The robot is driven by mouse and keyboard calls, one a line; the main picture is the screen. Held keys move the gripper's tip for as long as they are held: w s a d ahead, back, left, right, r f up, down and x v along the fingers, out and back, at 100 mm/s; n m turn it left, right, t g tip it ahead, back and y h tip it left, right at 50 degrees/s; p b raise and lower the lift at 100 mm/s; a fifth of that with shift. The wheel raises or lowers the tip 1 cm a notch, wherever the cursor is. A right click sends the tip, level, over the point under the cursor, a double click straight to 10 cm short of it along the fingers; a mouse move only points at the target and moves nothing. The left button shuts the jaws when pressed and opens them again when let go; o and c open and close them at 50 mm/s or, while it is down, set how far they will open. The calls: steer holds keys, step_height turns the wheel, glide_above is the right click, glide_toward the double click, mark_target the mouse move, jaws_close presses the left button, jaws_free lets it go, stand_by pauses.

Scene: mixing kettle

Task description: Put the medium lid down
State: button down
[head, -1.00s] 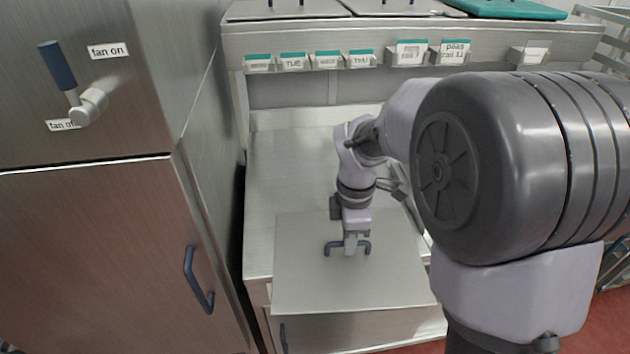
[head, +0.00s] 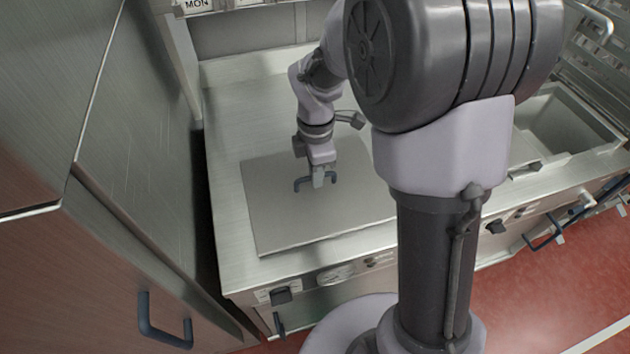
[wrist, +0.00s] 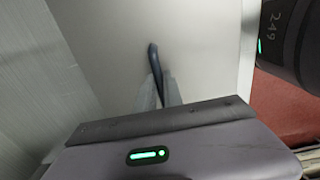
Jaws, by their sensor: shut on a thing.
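The medium lid (head: 275,225) is a flat grey metal square with a dark blue bar handle (head: 301,184). It is roughly level over the front part of the steel counter (head: 226,170). I cannot tell whether it touches the counter. My gripper (head: 318,181) points down and is shut on the handle at the lid's middle. In the wrist view, the handle (wrist: 153,58) stands between my fingers (wrist: 158,93) and the pale lid (wrist: 205,45) fills much of the picture.
A tall steel cabinet (head: 140,150) stands close on the left. The counter's front has knobs and a gauge (head: 336,273). An open basin (head: 565,125) is at the right. Bare counter shows behind the lid.

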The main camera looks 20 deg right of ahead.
steer(key=shift+f, duration=0.8)
steer(key=shift+r, duration=0.15)
steer(key=c, duration=1.9)
jaws_free()
steer(key=shift+w, duration=0.1)
steer(key=o, duration=0.4)
